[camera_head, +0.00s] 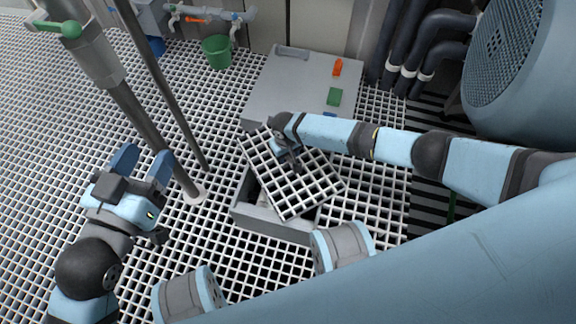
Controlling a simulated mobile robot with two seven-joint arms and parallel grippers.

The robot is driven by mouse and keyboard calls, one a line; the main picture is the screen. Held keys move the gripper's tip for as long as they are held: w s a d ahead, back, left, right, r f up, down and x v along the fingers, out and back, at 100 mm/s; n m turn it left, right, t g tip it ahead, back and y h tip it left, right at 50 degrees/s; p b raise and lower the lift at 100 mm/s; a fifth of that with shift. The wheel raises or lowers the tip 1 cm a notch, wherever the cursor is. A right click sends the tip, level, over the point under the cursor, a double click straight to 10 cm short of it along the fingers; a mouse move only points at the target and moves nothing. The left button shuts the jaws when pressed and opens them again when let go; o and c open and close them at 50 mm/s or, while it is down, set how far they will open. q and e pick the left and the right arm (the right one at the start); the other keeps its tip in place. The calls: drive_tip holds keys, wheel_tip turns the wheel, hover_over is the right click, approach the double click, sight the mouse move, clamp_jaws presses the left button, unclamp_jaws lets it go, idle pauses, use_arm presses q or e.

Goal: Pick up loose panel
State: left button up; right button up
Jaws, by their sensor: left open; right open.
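The loose panel (303,187) is a square piece of white grating. It lies turned and askew over a grey-walled opening (268,222) in the grating floor, covering much of it. Dark gaps show at the opening's left and lower sides. My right gripper (290,160) is at the panel's upper middle, pointing down; its fingers overlap the panel, and I cannot tell whether they touch it. It is open. My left gripper (141,166) is open and empty, left of the opening and apart from the panel, with its fingers pointing away.
A grey platform (275,88) with an orange item (337,67) and a green block (334,97) stands behind the panel. A green bucket (217,53) is at the back. A grey pipe (150,130) rises beside my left gripper. A large blue vessel (530,60) fills the upper right.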

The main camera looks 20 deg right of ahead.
drive_tip(key=shift+f, duration=0.8)
drive_tip(key=shift+w+f+b, duration=0.1)
drive_tip(key=shift+b, duration=0.2)
use_arm(q)
drive_tip(key=shift+w+a+r+m, duration=0.15)
drive_tip(key=shift+w+m, duration=0.1)
drive_tip(key=shift+m, duration=0.15)
use_arm(e)
drive_tip(key=shift+c, duration=0.2)
clamp_jaws()
drive_tip(key=shift+r, duration=0.2)
